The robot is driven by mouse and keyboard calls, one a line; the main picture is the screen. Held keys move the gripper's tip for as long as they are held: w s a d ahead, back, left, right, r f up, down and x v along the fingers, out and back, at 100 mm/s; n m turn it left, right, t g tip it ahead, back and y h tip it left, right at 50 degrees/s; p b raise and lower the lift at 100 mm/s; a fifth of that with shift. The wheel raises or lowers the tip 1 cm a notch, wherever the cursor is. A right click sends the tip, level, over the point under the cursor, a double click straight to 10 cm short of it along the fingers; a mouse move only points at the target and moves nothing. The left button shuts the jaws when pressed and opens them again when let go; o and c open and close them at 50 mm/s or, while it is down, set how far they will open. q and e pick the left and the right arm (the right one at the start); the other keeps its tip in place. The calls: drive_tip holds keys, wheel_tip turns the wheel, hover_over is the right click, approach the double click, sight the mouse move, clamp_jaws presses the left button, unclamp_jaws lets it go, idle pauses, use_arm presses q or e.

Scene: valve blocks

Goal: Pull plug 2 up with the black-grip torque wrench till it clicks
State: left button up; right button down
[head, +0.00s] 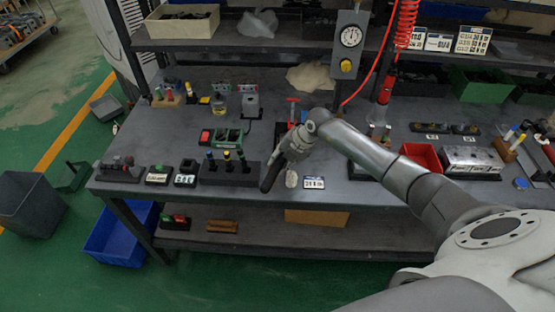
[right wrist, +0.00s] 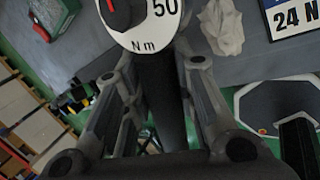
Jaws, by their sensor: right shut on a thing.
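My right gripper (head: 287,157) is above the front middle of the bench. It is shut on the black grip of the torque wrench (head: 269,177), which slants down to the left. In the right wrist view the black grip (right wrist: 165,105) runs between the fingers. A white dial (right wrist: 145,28) marked 50 N m, with a red pointer, is at its far end. A metal block (head: 472,160) sits at the right of the bench, and a dark strip with several round fittings (head: 445,128) lies behind it. I cannot tell which thing is plug 2. My left gripper is not in view.
A black stand with coloured pegs (head: 228,172) is left of my right gripper. A white label (head: 314,183) and crumpled cloth (head: 291,178) lie near the front edge. A red tray (head: 420,157) is right of my arm. A red hose (head: 378,58) hangs behind.

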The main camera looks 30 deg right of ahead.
drive_tip(key=shift+s+d+f+n, duration=0.1)
drive_tip(key=shift+s+d+n, duration=0.3)
drive_tip(key=shift+s+d, duration=0.2)
drive_tip(key=shift+w, duration=0.1)
drive_tip(key=shift+w+a+m+p, duration=0.3)
drive_tip(key=shift+w+a+m, duration=0.05)
drive_tip(key=shift+m, duration=0.05)
drive_tip(key=shift+w+a+m+p, duration=0.4)
drive_tip(key=shift+w+m, duration=0.1)
drive_tip(key=shift+w, duration=0.1)
drive_tip(key=shift+s+d, duration=0.15)
drive_tip(key=shift+d, duration=0.05)
drive_tip(key=shift+s+d+n+g+b, duration=0.3)
drive_tip(key=shift+s+d+n+b, duration=0.25)
drive_tip(key=shift+s+n, duration=0.35)
drive_tip(key=shift+w+r+p, duration=0.1)
drive_tip(key=shift+r+p, duration=0.1)
drive_tip(key=shift+p, duration=0.1)
